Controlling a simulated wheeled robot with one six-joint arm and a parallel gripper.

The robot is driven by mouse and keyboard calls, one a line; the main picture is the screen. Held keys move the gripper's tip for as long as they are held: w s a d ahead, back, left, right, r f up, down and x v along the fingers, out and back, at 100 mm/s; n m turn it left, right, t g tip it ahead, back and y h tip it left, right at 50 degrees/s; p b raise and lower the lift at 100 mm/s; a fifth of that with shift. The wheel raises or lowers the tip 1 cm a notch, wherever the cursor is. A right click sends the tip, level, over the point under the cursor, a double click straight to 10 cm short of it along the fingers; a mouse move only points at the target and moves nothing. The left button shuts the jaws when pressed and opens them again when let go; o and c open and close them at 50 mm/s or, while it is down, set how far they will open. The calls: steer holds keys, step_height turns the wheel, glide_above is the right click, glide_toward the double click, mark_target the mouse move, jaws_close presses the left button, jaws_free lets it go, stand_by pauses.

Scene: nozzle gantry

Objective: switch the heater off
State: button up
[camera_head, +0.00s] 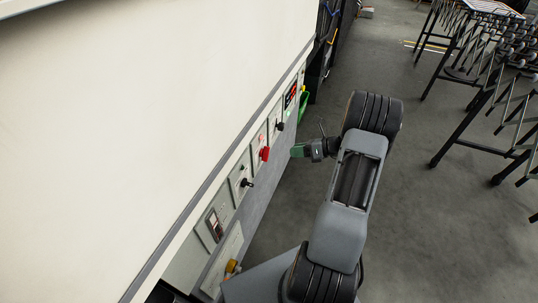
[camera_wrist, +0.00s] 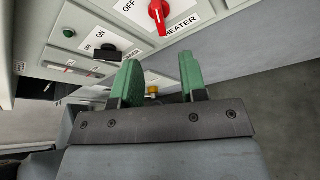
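The heater switch is a red rotary knob (camera_head: 264,154) on a light plate on the machine's side panel. In the wrist view the red knob (camera_wrist: 158,14) is at the top edge, partly cut off, beside the words OFF and HEATER. I cannot tell which setting it points to. My gripper (camera_head: 298,150) is just right of the knob in the head view, apart from it. In the wrist view my gripper (camera_wrist: 161,70) has its two green fingers spread with nothing between them, and the knob lies beyond the fingertips.
A black knob (camera_wrist: 108,52) marked ON and a green lamp (camera_wrist: 69,32) are left of the heater plate. Another black knob (camera_head: 280,126) and a green handle (camera_head: 303,104) are farther along the panel. Black-legged racks (camera_head: 475,110) stand right; grey floor between is clear.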

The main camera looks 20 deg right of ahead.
mark_target(265, 153)
steer(key=x, duration=1.1)
steer(key=shift+a+b, duration=0.15)
steer(key=shift+b, duration=0.2)
steer(key=shift+c, duration=0.4)
steer(key=c, duration=0.5)
